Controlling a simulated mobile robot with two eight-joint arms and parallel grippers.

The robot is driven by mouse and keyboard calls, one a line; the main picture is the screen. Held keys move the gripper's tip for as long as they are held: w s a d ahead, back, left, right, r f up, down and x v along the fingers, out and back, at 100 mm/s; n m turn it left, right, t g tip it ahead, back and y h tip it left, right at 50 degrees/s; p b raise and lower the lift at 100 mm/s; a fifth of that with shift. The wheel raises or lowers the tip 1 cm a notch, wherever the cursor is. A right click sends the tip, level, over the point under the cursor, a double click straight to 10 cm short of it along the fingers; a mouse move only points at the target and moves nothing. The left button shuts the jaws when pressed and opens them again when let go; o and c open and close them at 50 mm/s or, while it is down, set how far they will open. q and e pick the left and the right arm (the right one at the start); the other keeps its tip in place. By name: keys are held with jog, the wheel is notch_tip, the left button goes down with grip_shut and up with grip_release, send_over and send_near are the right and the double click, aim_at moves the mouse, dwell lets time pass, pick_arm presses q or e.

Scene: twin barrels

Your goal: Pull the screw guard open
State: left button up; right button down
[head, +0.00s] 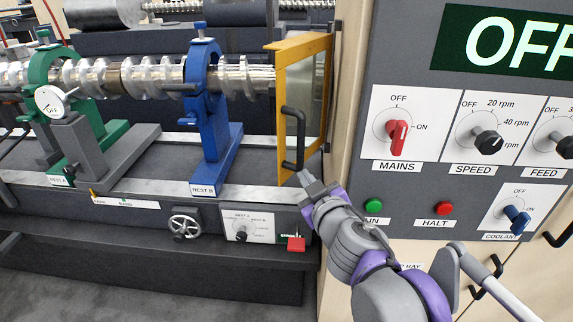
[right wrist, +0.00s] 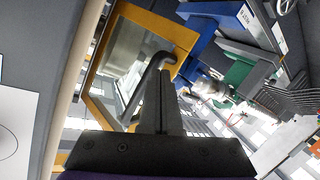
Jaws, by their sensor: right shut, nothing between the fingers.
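The screw guard (head: 282,110) is an orange-framed clear panel at the right end of the long screw, beside the control cabinet. Dark hinge-like fittings show along its right edge. A black bar handle (head: 299,140) is on its frame. My right gripper (head: 306,179) is shut and empty just below the handle's lower end in the head view. In the right wrist view, the closed fingers (right wrist: 167,88) point up beside the handle (right wrist: 146,82), with the orange frame (right wrist: 150,27) behind. Whether they touch the handle is unclear. My left gripper is not in view.
The blue rest (head: 212,120) and the green rest (head: 85,130) hold the screw (head: 150,77) to the left. The control cabinet (head: 358,60), with a red mains knob (head: 397,134), stands close at the right. A red button box (head: 296,244) is below the guard.

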jog(key=a+f+n+t+h+p, duration=0.25)
jog(key=a+n+h, duration=0.55)
jog(key=a, duration=0.5)
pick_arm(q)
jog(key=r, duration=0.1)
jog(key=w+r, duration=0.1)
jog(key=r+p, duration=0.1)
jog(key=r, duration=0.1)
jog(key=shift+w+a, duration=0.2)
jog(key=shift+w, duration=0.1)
pick_arm(e)
jog(key=w+d, duration=0.5)
jog(key=w, duration=0.2)
jog(key=shift+w+d+r+g, duration=0.2)
jog(key=shift+d+r+g, duration=0.05)
jog(key=shift+d+g, duration=0.15)
